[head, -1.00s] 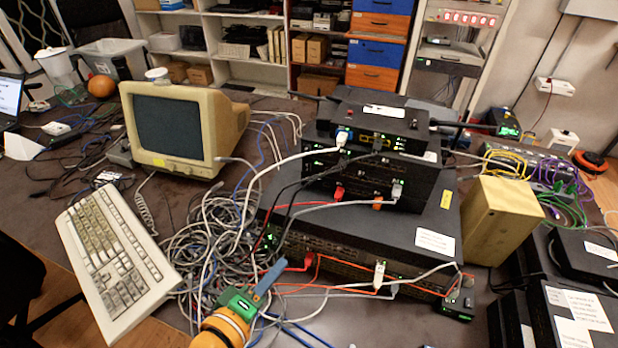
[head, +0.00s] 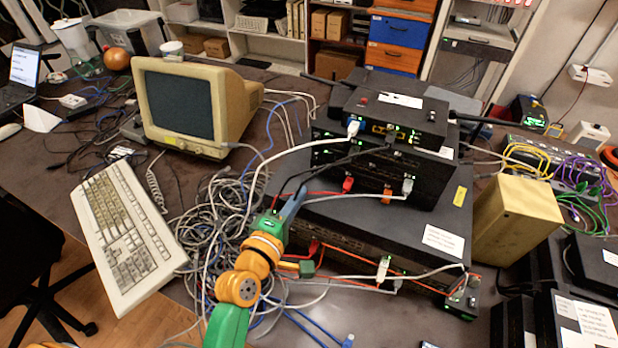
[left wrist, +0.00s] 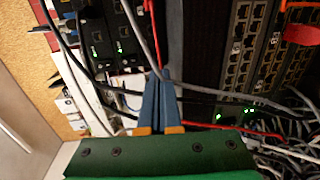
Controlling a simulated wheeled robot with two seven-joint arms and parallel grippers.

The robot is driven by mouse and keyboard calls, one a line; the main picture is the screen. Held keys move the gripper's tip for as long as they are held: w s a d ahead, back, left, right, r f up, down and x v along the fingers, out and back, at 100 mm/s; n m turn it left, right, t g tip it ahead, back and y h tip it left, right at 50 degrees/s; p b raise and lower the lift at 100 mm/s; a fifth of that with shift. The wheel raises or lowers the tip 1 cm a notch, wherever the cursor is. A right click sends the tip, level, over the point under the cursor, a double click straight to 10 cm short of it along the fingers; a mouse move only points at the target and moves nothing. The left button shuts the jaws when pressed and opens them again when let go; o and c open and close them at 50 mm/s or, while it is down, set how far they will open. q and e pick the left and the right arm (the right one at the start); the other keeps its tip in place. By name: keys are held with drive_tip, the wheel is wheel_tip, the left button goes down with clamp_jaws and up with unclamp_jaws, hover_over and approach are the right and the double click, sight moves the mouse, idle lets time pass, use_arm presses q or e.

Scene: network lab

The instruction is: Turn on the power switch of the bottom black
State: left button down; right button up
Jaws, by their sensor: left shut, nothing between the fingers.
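The bottom black box (head: 400,228) is the wide, flat unit under the stack in the head view, with a white label on its top. Its front face (head: 350,250) carries ports, green lights and red and grey cables. I cannot make out its power switch. My left gripper (head: 302,190) is shut and empty, its blue fingers by the left side of the stack; in the head view they overlap the box's left front area. In the left wrist view the shut fingers (left wrist: 163,74) point at cables between ported faces. Contact is not clear. My right gripper is out of view.
Smaller black boxes (head: 385,160) are stacked on top. A tangle of cables (head: 215,215) lies left of the stack. A beige monitor (head: 185,105) and keyboard (head: 125,240) stand further left. A yellowish box (head: 515,220) is on the right. Cables cross near my fingers.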

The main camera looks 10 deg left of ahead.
sight(315, 173)
use_arm(q)
drive_tip(key=x, duration=0.5)
drive_tip(key=shift+w+f, duration=0.1)
drive_tip(key=shift+w, duration=0.25)
